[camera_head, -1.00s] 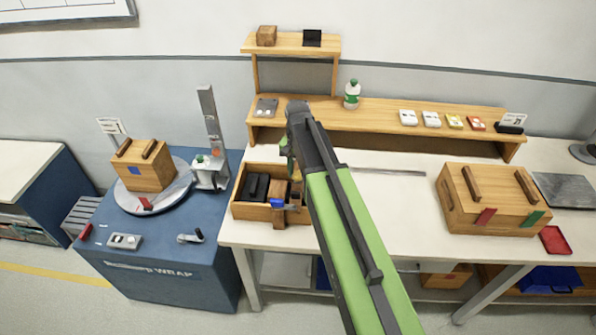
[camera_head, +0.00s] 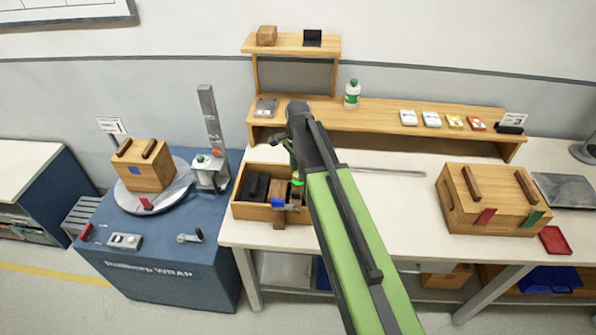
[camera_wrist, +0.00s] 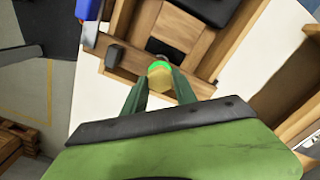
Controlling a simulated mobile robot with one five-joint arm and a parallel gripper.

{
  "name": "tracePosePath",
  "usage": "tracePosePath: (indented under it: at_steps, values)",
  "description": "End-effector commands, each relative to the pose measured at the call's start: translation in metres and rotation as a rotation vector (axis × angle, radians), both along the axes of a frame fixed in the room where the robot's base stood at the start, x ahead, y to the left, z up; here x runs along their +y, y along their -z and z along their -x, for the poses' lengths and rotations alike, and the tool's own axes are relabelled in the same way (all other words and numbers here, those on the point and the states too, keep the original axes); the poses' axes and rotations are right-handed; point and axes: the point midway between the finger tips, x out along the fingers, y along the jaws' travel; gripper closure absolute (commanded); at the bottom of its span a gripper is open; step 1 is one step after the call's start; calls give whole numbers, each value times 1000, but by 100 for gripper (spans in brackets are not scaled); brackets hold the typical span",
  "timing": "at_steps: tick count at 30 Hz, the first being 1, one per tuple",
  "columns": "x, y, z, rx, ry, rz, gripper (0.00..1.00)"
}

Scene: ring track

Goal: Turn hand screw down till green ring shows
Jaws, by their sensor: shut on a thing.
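The hand screw shows in the wrist view as a round brass-yellow knob (camera_wrist: 160,83) at an open wooden box (camera_wrist: 128,55). A bright green ring (camera_wrist: 159,65) shows along the knob's far edge. My gripper (camera_wrist: 160,78) has its two dark green fingers shut on the knob from both sides. In the head view my gripper (camera_head: 292,160) reaches down to the right side of the box (camera_head: 250,212), and the green ring (camera_head: 298,183) shows as a small bright patch beside my arm. My arm hides most of the knob there.
Dark blocks (camera_head: 257,187) lie in the box, and a blue part (camera_head: 278,203) sits at its front. A wooden shelf (camera_head: 380,108) with a green-capped bottle (camera_head: 352,94) stands behind. A closed wooden crate (camera_head: 490,200) is at right. The white table between is mostly clear.

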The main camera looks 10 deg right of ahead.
Motion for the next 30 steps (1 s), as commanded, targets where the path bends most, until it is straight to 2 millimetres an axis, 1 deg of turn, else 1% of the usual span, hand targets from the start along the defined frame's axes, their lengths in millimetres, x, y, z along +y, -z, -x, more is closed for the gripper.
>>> tracePosePath:
  at_steps: [8, 20, 21, 26, 30]
  values:
    - [-2, 0, 1, 2, 61, 4, 100]
    - [-2, 0, 1, 3, 66, 4, 100]
    - [-2, 0, 1, 3, 66, 4, 65]
    - [-1, 0, 1, 2, 65, 3, 44]
    - [-1, 0, 0, 2, 65, 2, 44]
